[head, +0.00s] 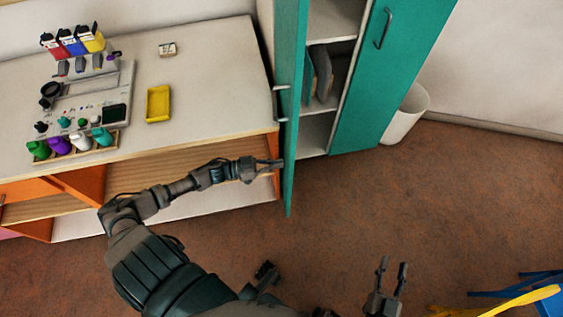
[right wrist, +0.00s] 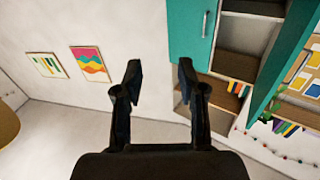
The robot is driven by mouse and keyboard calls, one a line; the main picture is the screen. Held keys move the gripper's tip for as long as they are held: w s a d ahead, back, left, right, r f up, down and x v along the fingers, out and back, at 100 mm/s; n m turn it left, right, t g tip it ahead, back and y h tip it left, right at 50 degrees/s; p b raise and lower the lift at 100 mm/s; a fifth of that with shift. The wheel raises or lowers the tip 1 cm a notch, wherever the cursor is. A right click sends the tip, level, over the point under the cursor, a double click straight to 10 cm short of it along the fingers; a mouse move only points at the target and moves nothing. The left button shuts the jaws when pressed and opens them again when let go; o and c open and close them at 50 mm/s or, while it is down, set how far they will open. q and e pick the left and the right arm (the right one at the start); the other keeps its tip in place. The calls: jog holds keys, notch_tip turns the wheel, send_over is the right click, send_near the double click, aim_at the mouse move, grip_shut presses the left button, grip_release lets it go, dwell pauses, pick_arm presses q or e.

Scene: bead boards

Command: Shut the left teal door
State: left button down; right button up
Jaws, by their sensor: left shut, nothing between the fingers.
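The left teal door (head: 292,150) of the cabinet stands open in the head view, seen nearly edge-on, with a metal handle (head: 276,103) on its left face. My left gripper (head: 277,163) is shut and empty, its tips close to the door's left face below the handle; whether they touch cannot be told.
A counter (head: 210,70) left of the cabinet carries a yellow tray (head: 158,104), bottles and a board. Cabinet shelves (head: 330,25) hold grey items. A white bin (head: 406,115) stands right of the cabinet. Blue and yellow furniture (head: 510,298) is at lower right. The middle floor is clear.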

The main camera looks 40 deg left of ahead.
pick_arm(q)
jog(key=shift+w+d+r, duration=0.15)
jog(key=shift+w+d, duration=0.25)
jog(key=shift+d, duration=0.25)
pick_arm(e)
jog(key=shift+d+r+t, duration=0.2)
jog(key=shift+r+t, duration=0.15)
jog(key=shift+t, duration=0.05)
pick_arm(q)
jog(key=shift+a, duration=0.15)
pick_arm(e)
jog(key=shift+a, duration=0.2)
